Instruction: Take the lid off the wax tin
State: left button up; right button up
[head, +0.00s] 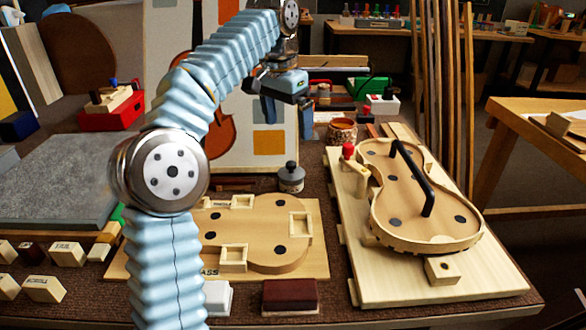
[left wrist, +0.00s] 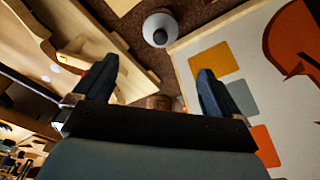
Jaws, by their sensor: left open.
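The wax tin (head: 291,183) is a small, round, pale grey tin standing upright on the brown bench top, just behind the violin mould board. Its grey lid with a dark round knob (head: 291,167) sits on top. The left wrist view shows the tin from above, with the dark knob (left wrist: 160,37) at the top middle. My left gripper (head: 287,112) is open and empty, fingers pointing down, above and behind the tin and apart from it. In the left wrist view its two dark fingers (left wrist: 155,78) are spread wide. My right gripper is not in view.
A poster board (head: 246,150) with coloured squares stands close behind the tin. A brown patterned jar (head: 342,131) is to the right. The violin body on its board (head: 365,280) fills the right front. A dark red block (head: 290,295) lies at the front edge.

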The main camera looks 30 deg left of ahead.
pick_arm(q)
send_over(291, 162)
notch_tip(291, 162, down, 6)
jog(key=shift+s+f+b, duration=0.1)
jog(key=shift+s+b, duration=0.05)
jog(key=shift+b, duration=0.15)
notch_tip(291, 162, down, 5)
jog(key=shift+f+b, duration=0.2)
jog(key=shift+b, duration=0.25)
jog(key=c, duration=1.1)
